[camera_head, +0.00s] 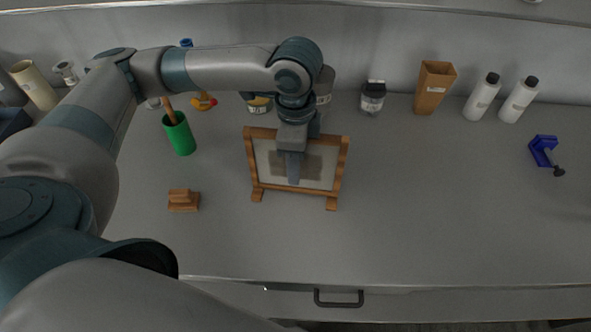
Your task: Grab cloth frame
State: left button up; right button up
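The cloth frame (341,170) is a wooden frame with a pale cloth panel, standing on two small feet near the middle of the grey counter. A darker brownish patch shows at the middle of the cloth. My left gripper (293,170) points down in front of the frame's middle and covers part of its top bar and cloth. Its fingers look like one narrow shape, so I cannot tell whether they are open or touch the frame. My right gripper is not in view.
A green cup (180,138) and a small wooden block (183,200) stand left of the frame. Jars, a wooden holder (434,87) and two white bottles (482,97) line the back. A blue clamp-like object (543,150) lies far right. The counter front is mostly clear.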

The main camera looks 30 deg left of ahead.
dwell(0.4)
pick_arm(q)
grip_shut()
jog(key=shift+r, duration=0.1)
jog(key=s+d+r+p, duration=0.5)
jog(key=d+r+p, duration=0.5)
jog(key=p, duration=0.6)
jog(key=shift+d+r, duration=0.25)
jog(key=shift+r, duration=0.15)
jog(key=shift+s, duration=0.1)
